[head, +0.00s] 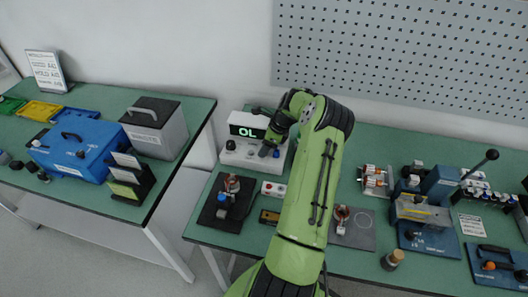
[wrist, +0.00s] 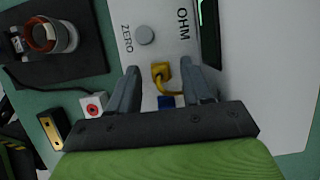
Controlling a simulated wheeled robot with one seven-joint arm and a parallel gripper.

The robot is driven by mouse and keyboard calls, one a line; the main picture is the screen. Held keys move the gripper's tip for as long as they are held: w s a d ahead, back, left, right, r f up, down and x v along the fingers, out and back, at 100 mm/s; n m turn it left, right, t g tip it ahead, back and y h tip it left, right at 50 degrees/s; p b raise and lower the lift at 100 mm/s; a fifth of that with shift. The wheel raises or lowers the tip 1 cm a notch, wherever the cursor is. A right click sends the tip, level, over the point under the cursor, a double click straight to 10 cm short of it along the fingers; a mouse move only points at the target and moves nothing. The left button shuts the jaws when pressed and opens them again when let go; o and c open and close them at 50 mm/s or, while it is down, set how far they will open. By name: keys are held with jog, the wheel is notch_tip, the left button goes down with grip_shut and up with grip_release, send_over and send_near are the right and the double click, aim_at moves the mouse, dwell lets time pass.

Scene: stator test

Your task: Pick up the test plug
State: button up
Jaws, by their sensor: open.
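A white meter box (head: 238,157) with a lit "OL" display (head: 247,131) stands at the back of the centre table. In the wrist view its panel (wrist: 150,15) reads OHM and ZERO beside a round grey knob (wrist: 144,35). A small yellow plug-like piece (wrist: 160,71) with a curved yellow lead lies between my fingertips. A blue piece (wrist: 166,102) sits closer to my palm. I cannot tell which of these is the test plug. My gripper (wrist: 159,78) is open around the yellow piece, with gaps visible. In the head view my gripper (head: 267,149) is over the meter's front, partly hidden.
A copper-wound stator (wrist: 45,37) rests on a black mat (wrist: 75,70) left of the meter. A white box with a red button (wrist: 93,104) and a brass-coloured block (wrist: 52,130) are nearby. A blue press (head: 437,188) stands right of my arm.

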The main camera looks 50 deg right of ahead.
jog(key=shift+s+r, duration=0.1)
jog(key=shift+r, duration=0.05)
jog(key=shift+c, duration=0.7)
grip_shut()
notch_tip(320, 180, up, 10)
jog(key=p, duration=0.1)
jog(key=shift+p, duration=0.35)
jog(key=s+a+b, duration=0.4)
jog(key=s+a, duration=0.5)
jog(key=shift+a, duration=0.35)
